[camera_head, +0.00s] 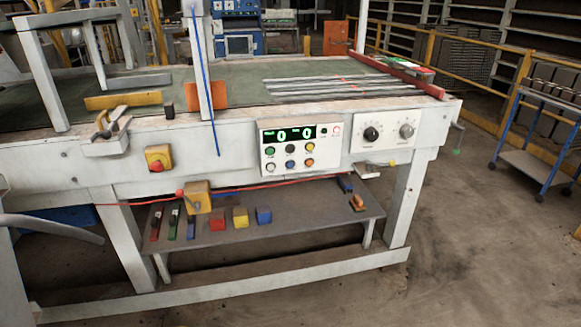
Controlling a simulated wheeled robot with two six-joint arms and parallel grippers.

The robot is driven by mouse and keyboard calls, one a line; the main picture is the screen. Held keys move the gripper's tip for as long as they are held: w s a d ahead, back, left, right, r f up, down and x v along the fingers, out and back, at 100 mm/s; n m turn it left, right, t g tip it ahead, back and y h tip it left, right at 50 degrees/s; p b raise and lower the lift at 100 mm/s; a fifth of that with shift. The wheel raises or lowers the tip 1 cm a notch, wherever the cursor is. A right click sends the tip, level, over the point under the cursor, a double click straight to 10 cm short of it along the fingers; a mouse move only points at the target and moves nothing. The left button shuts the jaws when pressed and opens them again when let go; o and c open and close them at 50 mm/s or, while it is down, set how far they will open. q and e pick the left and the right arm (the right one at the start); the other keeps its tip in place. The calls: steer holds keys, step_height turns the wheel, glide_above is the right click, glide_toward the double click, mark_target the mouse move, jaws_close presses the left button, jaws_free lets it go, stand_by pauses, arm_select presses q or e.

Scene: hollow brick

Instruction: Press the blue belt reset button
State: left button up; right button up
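A white control panel (287,171) is mounted on the front of the white conveyor bench. Its dark display (296,133) shows two green zeros. Below the display are two rows of small round buttons. The top row has a green button (270,151), a dark button (290,149) and a yellow one (310,147). The lower row has a whitish button (271,167), a dark bluish button (290,164) and an orange one (309,162). The buttons are too small to tell surely which is the blue reset button. Neither of my grippers is in view.
Right of the panel is a plate with two knobs (371,134). A red-on-yellow stop switch (156,158) sits left. A low shelf (225,232) holds coloured blocks and tools. A blue-framed cart (540,130) stands right. The floor in front is clear.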

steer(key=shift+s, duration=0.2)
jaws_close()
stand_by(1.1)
